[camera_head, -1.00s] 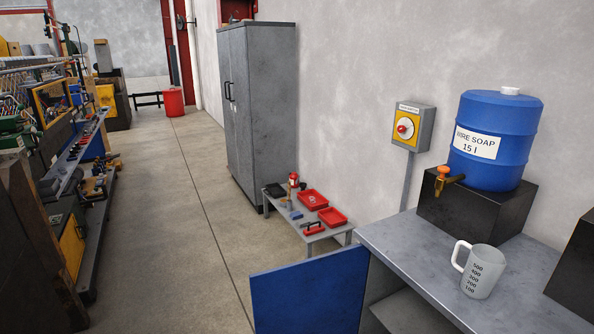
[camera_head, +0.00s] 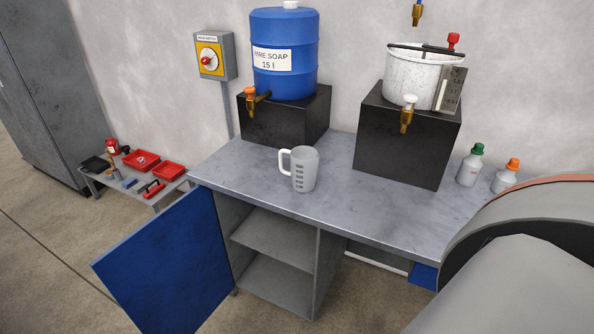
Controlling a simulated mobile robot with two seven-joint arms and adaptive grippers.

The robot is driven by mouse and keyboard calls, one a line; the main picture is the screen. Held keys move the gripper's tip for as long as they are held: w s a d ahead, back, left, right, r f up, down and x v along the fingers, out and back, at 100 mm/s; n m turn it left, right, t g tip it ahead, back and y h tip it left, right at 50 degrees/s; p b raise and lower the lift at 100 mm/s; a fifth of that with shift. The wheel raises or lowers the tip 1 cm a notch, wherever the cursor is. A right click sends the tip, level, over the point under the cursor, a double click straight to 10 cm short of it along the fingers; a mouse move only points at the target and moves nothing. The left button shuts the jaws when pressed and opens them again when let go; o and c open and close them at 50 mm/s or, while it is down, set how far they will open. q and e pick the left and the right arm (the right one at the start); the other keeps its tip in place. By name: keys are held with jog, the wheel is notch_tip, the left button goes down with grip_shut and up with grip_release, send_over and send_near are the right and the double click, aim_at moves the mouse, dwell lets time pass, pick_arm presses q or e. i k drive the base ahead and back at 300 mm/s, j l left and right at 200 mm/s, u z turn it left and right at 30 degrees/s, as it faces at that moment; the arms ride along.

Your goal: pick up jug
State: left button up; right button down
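The jug (camera_head: 305,170) is a pale grey measuring jug with dark marks on its side. It stands upright on the grey workbench (camera_head: 345,210), near the front edge, with its handle (camera_head: 284,162) pointing left. Nothing touches it. Neither of my grippers shows in the head view.
Behind the jug, a blue soap drum (camera_head: 285,85) with a tap sits on a black block (camera_head: 300,120). A white pot (camera_head: 415,80) stands on another block (camera_head: 405,140). Two bottles (camera_head: 471,166) stand right. A blue door (camera_head: 170,265) hangs open below the bench. A large grey curved shape (camera_head: 510,285) fills the lower right.

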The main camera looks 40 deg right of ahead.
aim_at(297, 168)
jog(key=i, duration=0.55)
jog(key=i+z, duration=0.15)
jog(key=z, duration=0.35)
jog(key=i+z, duration=0.2)
jog(key=z, duration=0.25)
